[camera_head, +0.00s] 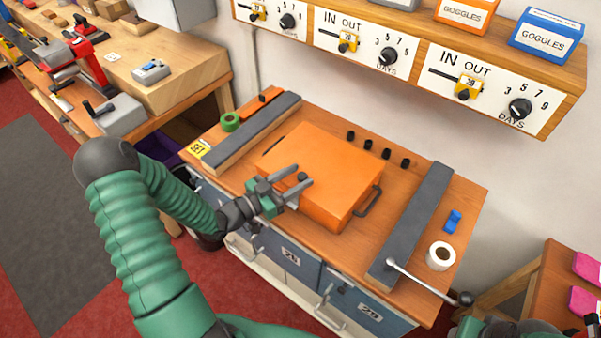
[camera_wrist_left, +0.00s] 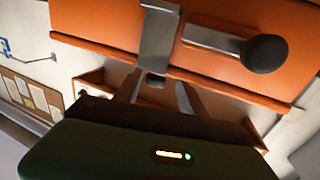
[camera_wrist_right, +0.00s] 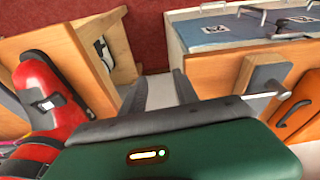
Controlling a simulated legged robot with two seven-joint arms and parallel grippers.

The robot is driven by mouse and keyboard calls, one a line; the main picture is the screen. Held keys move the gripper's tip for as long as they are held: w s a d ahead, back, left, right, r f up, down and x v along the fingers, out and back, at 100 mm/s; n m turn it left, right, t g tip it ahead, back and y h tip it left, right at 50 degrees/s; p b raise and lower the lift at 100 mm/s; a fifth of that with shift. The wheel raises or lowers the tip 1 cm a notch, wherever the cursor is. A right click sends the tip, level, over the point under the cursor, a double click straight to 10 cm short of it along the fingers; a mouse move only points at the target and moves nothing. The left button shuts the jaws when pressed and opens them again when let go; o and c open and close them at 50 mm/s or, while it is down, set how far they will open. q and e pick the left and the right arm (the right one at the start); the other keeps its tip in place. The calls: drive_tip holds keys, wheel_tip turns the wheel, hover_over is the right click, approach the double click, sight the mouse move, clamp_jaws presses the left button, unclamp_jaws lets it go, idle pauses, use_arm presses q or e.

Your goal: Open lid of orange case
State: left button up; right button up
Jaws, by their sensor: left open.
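The orange case (camera_head: 325,160) lies closed on the wooden bench top between two grey bars. A black handle (camera_head: 368,201) is on its right side. In the left wrist view, the case (camera_wrist_left: 100,22) fills the top, with a grey metal fitting (camera_wrist_left: 158,40) and the knob (camera_wrist_left: 264,54) beyond the spread fingers. Contact cannot be told. My right gripper (camera_wrist_right: 158,85) is open and empty; the case (camera_wrist_right: 300,105) shows at that view's right edge.
Grey bars (camera_head: 247,133) (camera_head: 412,222) flank the case. A lever with a black ball (camera_head: 465,298) reaches past the bench's near right corner. A white tape roll (camera_head: 440,256), blue object (camera_head: 453,221), green tape (camera_head: 230,121) and several black pegs (camera_head: 368,144) lie around. A shelf (camera_head: 440,65) overhangs behind.

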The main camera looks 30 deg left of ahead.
use_arm(q)
drive_tip(key=shift+w+d+r, duration=0.1)
drive_tip(key=shift+w+d, duration=0.3)
drive_tip(key=shift+w, duration=0.15)
drive_tip(key=shift+w+d, duration=0.2)
drive_tip(key=shift+d, duration=0.25)
drive_tip(key=shift+a, duration=0.4)
drive_tip(key=c, duration=0.8)
drive_tip(key=shift+c, duration=1.1)
drive_tip(key=shift+d, duration=0.15)
clamp_jaws()
